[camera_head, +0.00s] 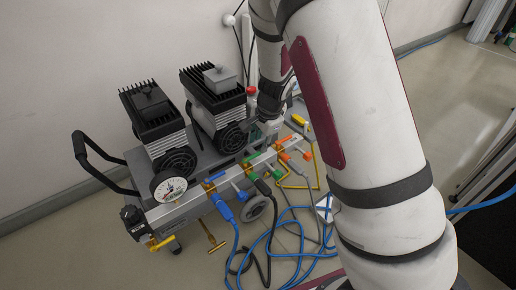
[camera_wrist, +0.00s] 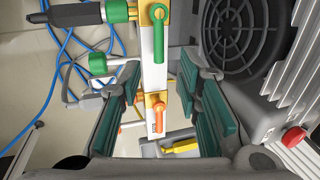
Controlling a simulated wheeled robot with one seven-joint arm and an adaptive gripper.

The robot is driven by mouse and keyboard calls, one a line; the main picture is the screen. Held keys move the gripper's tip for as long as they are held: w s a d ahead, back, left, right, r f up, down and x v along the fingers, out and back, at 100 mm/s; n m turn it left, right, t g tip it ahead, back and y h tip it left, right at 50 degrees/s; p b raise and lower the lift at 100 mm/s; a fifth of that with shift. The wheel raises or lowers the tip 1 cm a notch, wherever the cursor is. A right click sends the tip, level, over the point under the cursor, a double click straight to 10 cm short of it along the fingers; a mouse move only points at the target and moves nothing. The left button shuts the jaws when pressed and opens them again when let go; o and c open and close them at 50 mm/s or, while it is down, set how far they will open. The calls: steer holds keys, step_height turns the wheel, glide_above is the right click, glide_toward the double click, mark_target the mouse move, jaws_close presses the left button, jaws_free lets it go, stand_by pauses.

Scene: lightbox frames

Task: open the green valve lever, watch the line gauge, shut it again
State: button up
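The green valve lever (camera_wrist: 160,33) shows at the top of the wrist view, on a pale manifold bar with brass valve bodies. A green coupling (camera_wrist: 97,63) sticks out beside it; in the head view the green coupling (camera_head: 277,174) is near the bar's middle. My gripper (camera_wrist: 158,108) is open and empty, its teal-padded fingers on either side of the bar near the orange lever (camera_wrist: 158,116). The green lever lies beyond the fingers, apart from them. The round white gauge (camera_head: 170,189) is at the bar's left end in the head view; its reading is too small to tell.
Two black finned compressor motors (camera_head: 160,121) stand behind the bar. A blue coupling (camera_head: 222,208) and blue hoses (camera_head: 270,238) hang in front. A motor fan grille (camera_wrist: 240,32) and a red knob (camera_wrist: 293,137) are close on the right in the wrist view.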

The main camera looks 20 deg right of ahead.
steer(key=v, duration=0.6)
steer(key=shift+r, duration=0.15)
steer(key=shift+s, duration=0.1)
